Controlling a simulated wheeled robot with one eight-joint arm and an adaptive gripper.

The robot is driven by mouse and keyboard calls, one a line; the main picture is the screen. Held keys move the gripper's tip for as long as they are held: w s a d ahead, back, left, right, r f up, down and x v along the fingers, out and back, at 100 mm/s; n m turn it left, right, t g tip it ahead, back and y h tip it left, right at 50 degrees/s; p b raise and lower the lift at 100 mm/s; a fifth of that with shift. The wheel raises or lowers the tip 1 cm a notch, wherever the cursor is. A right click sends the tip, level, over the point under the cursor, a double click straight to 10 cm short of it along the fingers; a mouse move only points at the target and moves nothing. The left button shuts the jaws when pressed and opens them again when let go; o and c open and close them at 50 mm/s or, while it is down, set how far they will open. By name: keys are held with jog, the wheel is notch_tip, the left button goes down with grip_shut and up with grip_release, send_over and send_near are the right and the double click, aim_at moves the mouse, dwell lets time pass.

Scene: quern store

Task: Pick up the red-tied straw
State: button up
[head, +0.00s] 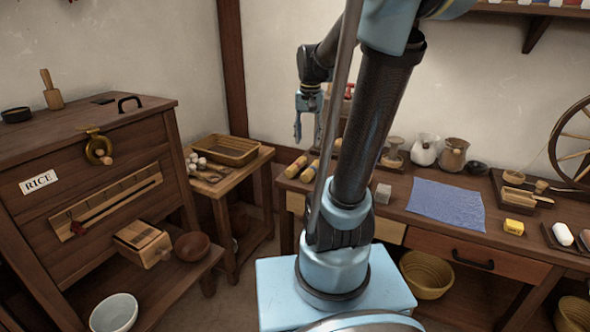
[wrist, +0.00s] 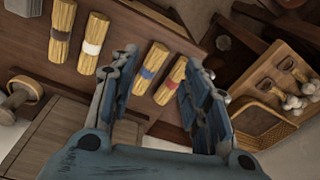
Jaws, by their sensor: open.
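The red-tied straw (wrist: 172,80) is a short yellow bundle with a red band, lying on the dark wooden table top in the wrist view. My gripper (wrist: 160,62) is open and empty, its blue fingers spread on either side of the red-tied and blue-tied bundles as seen. The red-tied one is closer to the right finger. In the head view my gripper (head: 307,112) hangs above the left end of the long table, fingers down. Straw bundles (head: 296,167) show below it, partly hidden by my arm; their tie colours are hard to tell there.
The blue-tied straw (wrist: 150,68) lies right beside the red-tied one. A white-tied bundle (wrist: 93,42) and a dark-tied bundle (wrist: 61,32) lie farther left. A side table (head: 262,152) with a basket (head: 226,150) stands left of the long table. A blue cloth (head: 447,203) lies to the right.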

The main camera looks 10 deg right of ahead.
jog(key=w+m+g, duration=0.1)
jog(key=w+m, duration=0.2)
jog(key=w, duration=1.2)
send_over(299, 160)
notch_tip(299, 160, down, 12)
jog(key=shift+w+d+f, duration=0.1)
jog(key=shift+f, duration=2.7)
jog(key=c, duration=0.8)
